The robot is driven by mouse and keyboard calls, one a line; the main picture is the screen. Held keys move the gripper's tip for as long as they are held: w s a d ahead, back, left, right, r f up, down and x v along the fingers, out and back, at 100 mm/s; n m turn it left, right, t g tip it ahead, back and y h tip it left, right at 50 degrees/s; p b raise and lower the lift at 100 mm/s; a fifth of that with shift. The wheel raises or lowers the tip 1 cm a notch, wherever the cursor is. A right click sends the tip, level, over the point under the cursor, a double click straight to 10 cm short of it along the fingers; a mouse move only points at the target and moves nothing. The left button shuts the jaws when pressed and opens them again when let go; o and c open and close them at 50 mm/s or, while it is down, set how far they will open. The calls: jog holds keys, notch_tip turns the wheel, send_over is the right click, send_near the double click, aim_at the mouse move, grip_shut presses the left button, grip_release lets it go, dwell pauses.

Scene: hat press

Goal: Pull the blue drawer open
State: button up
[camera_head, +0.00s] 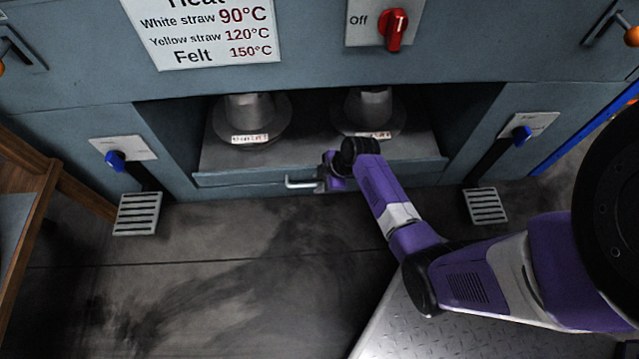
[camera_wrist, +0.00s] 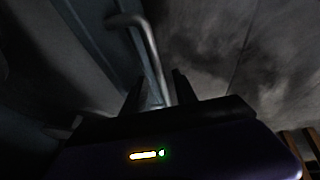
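The blue-grey drawer (camera_head: 235,179) is low in the recess of the press, its wide front facing me. A pale metal bar handle (camera_head: 300,184) sticks out from the middle of its front. My gripper (camera_head: 323,184) is at the right part of this handle, partly hidden by my own wrist. In the wrist view, the handle (camera_wrist: 150,48) runs down between the two dark fingers of my gripper (camera_wrist: 158,88). The fingers are apart, with a gap visible beside the bar. Whether either finger touches it is unclear in the dark picture.
Two grey hat blocks (camera_head: 248,115) (camera_head: 370,110) with labels stand in the recess above the drawer front. Grated pedals (camera_head: 137,213) (camera_head: 486,206) flank it at left and right. A wooden frame (camera_head: 35,205) stands at far left. The floor (camera_head: 220,265) before the drawer is clear.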

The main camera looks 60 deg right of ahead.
jog(key=shift+c, duration=0.2)
grip_shut()
dwell(1.3)
